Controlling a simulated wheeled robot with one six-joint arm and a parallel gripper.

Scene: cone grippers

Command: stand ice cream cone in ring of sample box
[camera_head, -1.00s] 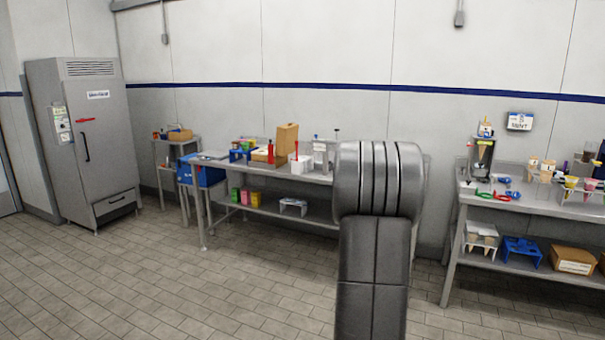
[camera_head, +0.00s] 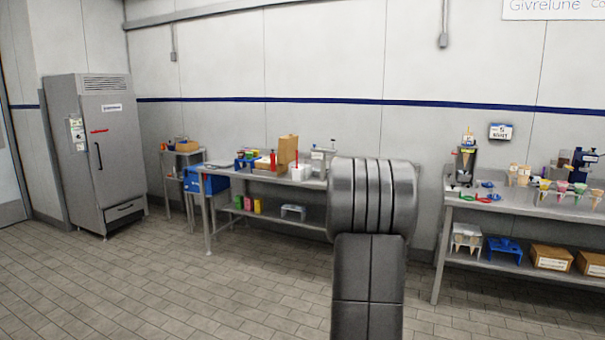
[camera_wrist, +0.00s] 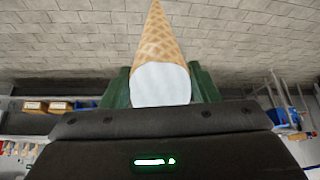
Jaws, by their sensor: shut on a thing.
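In the wrist view an ice cream cone (camera_wrist: 158,45) with a tan waffle pattern and a white band at its wide end sits between the green fingers of my gripper (camera_wrist: 160,88). The gripper is shut on it. The cone's tip points to the top of the picture. In the head view my arm's grey links stand in the middle and the gripper is hidden. I cannot make out the sample box with its ring for certain. Cones in holders (camera_head: 545,183) stand on the right table, far from me.
A grey fridge (camera_head: 97,155) stands at the left. A middle table (camera_head: 255,174) holds boxes and small items, with a blue box (camera_head: 205,181) at its left end. The right table (camera_head: 520,205) has racks and cartons on its lower shelf. The tiled floor (camera_head: 200,290) in front is clear.

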